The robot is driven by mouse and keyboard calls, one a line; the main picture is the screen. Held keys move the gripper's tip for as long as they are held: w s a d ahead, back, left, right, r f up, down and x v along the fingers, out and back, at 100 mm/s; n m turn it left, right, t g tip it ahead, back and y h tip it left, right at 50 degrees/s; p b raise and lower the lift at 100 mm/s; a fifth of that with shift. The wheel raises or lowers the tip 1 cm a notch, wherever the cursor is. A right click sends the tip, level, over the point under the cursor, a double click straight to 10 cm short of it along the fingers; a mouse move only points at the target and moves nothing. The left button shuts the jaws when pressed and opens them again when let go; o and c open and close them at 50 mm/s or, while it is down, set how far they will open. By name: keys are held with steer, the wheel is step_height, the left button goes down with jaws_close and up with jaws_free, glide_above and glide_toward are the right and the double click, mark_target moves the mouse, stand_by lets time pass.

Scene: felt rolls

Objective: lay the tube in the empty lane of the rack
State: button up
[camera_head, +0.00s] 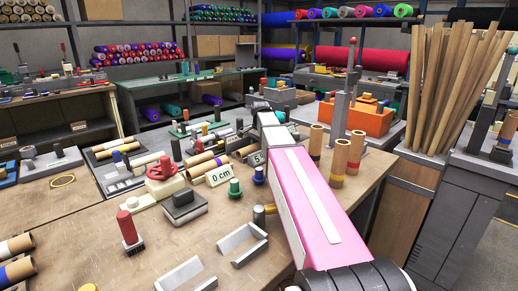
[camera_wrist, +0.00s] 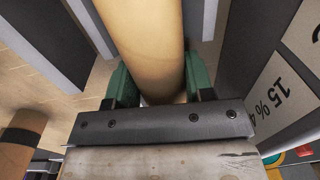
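In the wrist view a plain tan tube (camera_wrist: 145,40) runs from the top edge down between the two green finger pads of my gripper (camera_wrist: 162,88). Both pads appear to touch its sides, so my gripper looks shut on it. In the head view my pink arm covers the gripper and the held tube. Grey rack-like walls with pale edges (camera_wrist: 40,35) stand left of the tube in the wrist view. I cannot tell which lane is empty. In the head view, banded tubes (camera_head: 205,166) lie side by side behind a "0 cm" card (camera_head: 220,175).
Upright tubes (camera_head: 338,163) stand right of my arm. White open brackets (camera_head: 243,243) lie at the front. A red-topped stamp (camera_head: 128,228) and a grey block (camera_head: 184,208) stand on the bench. An orange crate (camera_head: 358,120) is behind.

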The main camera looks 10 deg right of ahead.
mark_target(259, 143)
steer(key=shift+r, duration=1.9)
stand_by(1.2)
steer(key=shift+r, duration=1.6)
